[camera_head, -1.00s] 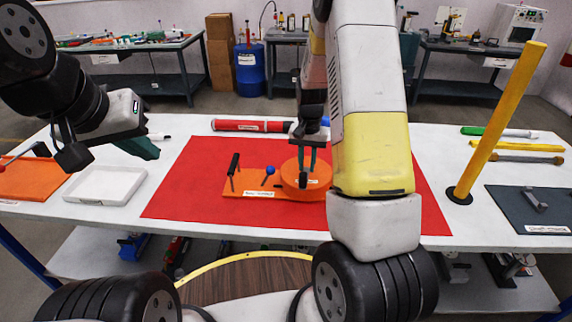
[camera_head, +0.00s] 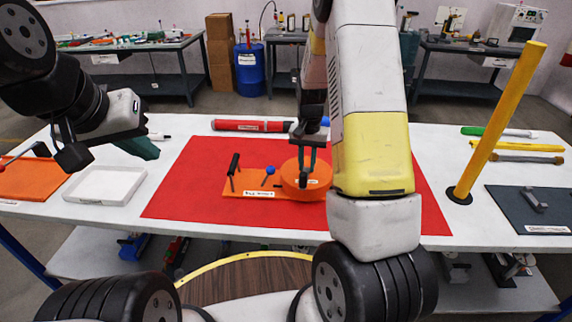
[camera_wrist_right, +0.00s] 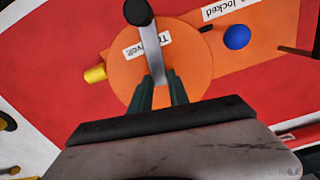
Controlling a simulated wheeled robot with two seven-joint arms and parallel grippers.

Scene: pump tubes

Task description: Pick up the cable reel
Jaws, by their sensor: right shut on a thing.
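An orange round disc (camera_head: 318,181), which I take as the cable reel, lies on an orange plate (camera_head: 235,187) on the red mat. In the right wrist view the disc (camera_wrist_right: 190,65) has a white label, a grey bar (camera_wrist_right: 153,60) with a black knob, and a yellow stub at its side. My right gripper (camera_wrist_right: 160,88) is over the disc, its green fingers shut on the grey bar. My left gripper (camera_head: 146,150) hangs above the table at left, away from the reel.
The plate carries a black handle (camera_head: 234,164) and a blue ball knob (camera_head: 270,170). A white tray (camera_head: 106,184) is at left; a red tube (camera_head: 250,125) lies behind the mat. A tall yellow post (camera_head: 500,120) stands at right, beside a dark mat (camera_head: 535,200). The red mat's left front is clear.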

